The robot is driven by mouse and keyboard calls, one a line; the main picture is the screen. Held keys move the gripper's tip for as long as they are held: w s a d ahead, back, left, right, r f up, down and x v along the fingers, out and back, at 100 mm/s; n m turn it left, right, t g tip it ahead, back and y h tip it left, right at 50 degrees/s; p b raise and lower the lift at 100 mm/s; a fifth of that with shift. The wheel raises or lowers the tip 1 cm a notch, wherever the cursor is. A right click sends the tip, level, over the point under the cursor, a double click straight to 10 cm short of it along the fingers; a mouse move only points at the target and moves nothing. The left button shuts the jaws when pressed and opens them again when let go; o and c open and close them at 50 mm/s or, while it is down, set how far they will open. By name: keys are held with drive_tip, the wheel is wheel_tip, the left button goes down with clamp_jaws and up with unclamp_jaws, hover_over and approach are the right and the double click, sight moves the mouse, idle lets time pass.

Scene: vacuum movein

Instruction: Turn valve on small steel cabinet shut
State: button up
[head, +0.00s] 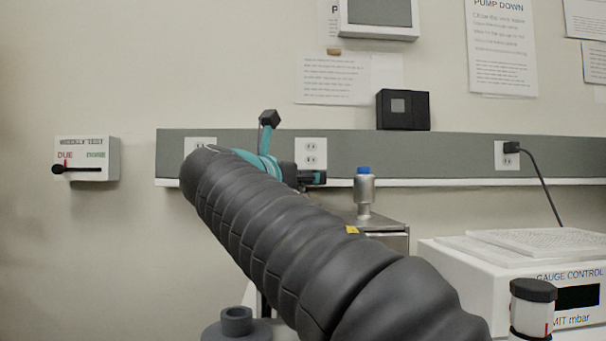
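A small steel cabinet (390,240) stands behind my arm, its top and upper right part showing, with a yellow label at its top edge. A silver upright fitting with a blue cap (363,190) stands on its top; I cannot tell whether this is the valve or how it is set. My arm in its dark ribbed sleeve crosses the middle and hides the cabinet's left side. What seems to be my gripper (314,178) is a small dark shape past the teal wrist, left of the blue cap and apart from it in the picture. Its fingers are too small to read.
A white gauge control box (470,275) stands at the right, with a black-capped cylinder (533,305) before it. A grey wall rail (450,155) with sockets runs behind, a black box (403,110) on it. A DUE/DONE slider (88,158) hangs left.

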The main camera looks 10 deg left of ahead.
idle(0.4)
drive_tip(key=o, duration=1.2)
drive_tip(key=shift+c, duration=0.2)
drive_tip(key=shift+s+a, duration=0.1)
drive_tip(key=shift+s, duration=0.05)
drive_tip(key=v, duration=1.1)
drive_tip(key=shift+s+a, duration=0.15)
drive_tip(key=shift+s, duration=0.2)
